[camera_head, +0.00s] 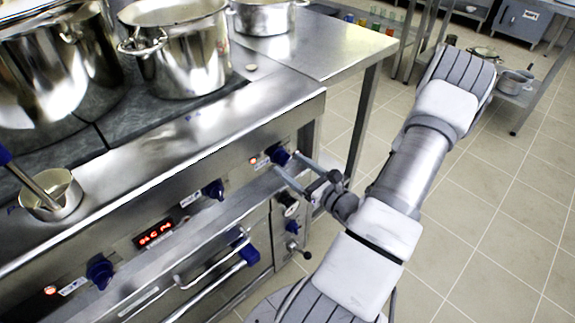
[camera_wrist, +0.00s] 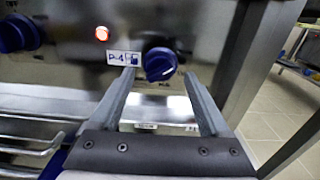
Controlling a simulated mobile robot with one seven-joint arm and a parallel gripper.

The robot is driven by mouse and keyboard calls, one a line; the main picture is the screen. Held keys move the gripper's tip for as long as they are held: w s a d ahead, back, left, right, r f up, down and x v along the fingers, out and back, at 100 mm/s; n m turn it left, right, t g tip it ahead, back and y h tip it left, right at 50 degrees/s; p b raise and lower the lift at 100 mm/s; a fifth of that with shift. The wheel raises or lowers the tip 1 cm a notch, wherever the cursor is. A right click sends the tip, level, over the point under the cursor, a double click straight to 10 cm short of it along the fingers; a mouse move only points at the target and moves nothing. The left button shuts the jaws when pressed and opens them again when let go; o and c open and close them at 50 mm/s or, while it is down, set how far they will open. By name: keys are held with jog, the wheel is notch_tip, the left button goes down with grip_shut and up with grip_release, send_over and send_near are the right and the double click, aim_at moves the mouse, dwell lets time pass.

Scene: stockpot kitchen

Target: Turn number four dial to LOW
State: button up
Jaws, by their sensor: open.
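The number four dial is a dark blue knob (camera_head: 277,155) at the right end of the stove's front panel. In the wrist view the same knob (camera_wrist: 159,63) has a label (camera_wrist: 121,58) reading "P-4" on its left, with a lit orange lamp (camera_wrist: 101,34) above the label. My gripper (camera_head: 287,161) is open in front of the panel. In the wrist view my gripper's fingertips (camera_wrist: 159,77) lie on either side of the dial, with visible gaps. Whether the fingertips overlap the dial in depth is hard to tell. The LOW mark is not readable.
Other blue dials (camera_head: 213,189) (camera_head: 100,273) sit farther left on the panel. An oven handle (camera_head: 212,283) juts out below. Large pots (camera_head: 184,60) stand on the stove top. A table leg (camera_head: 361,120) rises close to the right. Open tiled floor (camera_head: 480,235) lies right.

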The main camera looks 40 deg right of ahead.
aim_at(283, 159)
jog(key=shift+w, duration=1.1)
grip_shut()
